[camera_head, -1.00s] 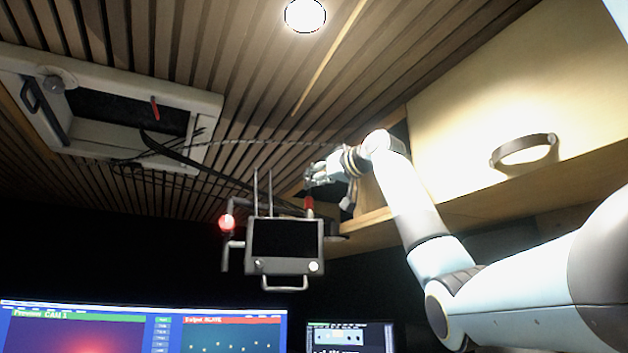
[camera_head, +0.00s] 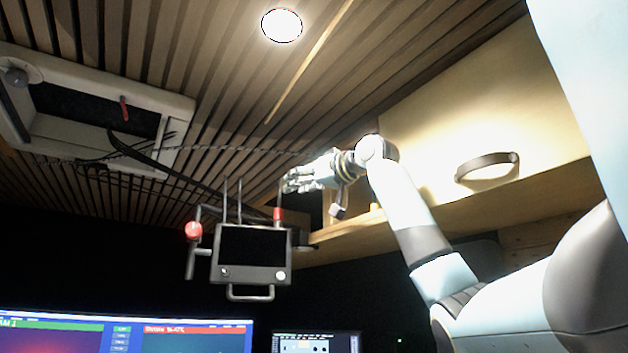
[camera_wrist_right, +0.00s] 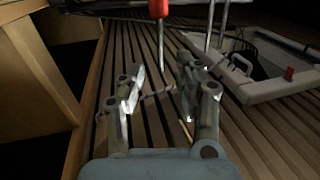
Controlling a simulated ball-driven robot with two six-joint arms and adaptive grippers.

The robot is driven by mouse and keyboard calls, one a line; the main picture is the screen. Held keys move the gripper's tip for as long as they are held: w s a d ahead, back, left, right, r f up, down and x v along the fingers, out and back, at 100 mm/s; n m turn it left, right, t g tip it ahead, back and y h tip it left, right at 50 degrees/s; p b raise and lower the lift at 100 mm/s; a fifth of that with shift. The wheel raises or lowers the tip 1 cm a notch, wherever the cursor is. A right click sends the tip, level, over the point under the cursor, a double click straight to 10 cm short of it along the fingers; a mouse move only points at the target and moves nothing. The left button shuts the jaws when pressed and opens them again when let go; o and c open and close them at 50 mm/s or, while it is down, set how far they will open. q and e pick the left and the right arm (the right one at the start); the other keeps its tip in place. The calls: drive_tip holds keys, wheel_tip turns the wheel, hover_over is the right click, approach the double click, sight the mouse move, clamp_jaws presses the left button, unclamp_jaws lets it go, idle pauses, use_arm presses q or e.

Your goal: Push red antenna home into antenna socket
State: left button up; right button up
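The red antenna (camera_head: 277,213) stands upright at the top right corner of the dark-screened monitor unit (camera_head: 252,248), with a thin rod above its red base. The antenna socket cannot be made out beneath it. My right gripper (camera_head: 287,184) is just right of the rod and above the red part. In the right wrist view the red base (camera_wrist_right: 158,8) is at the top edge, beyond my right gripper (camera_wrist_right: 163,75). Its two fingers are spread apart with nothing held between them. My left gripper is not in view.
Two grey rods (camera_head: 232,198) stand on the unit left of the red antenna. A red ball-like lamp (camera_head: 193,230) is at its left side. A ceiling hatch (camera_head: 180,110) is at upper left.

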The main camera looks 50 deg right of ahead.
drive_tip(key=s, duration=0.6)
drive_tip(key=shift+s+a, duration=0.25)
drive_tip(key=shift+s, duration=0.05)
idle(0.3)
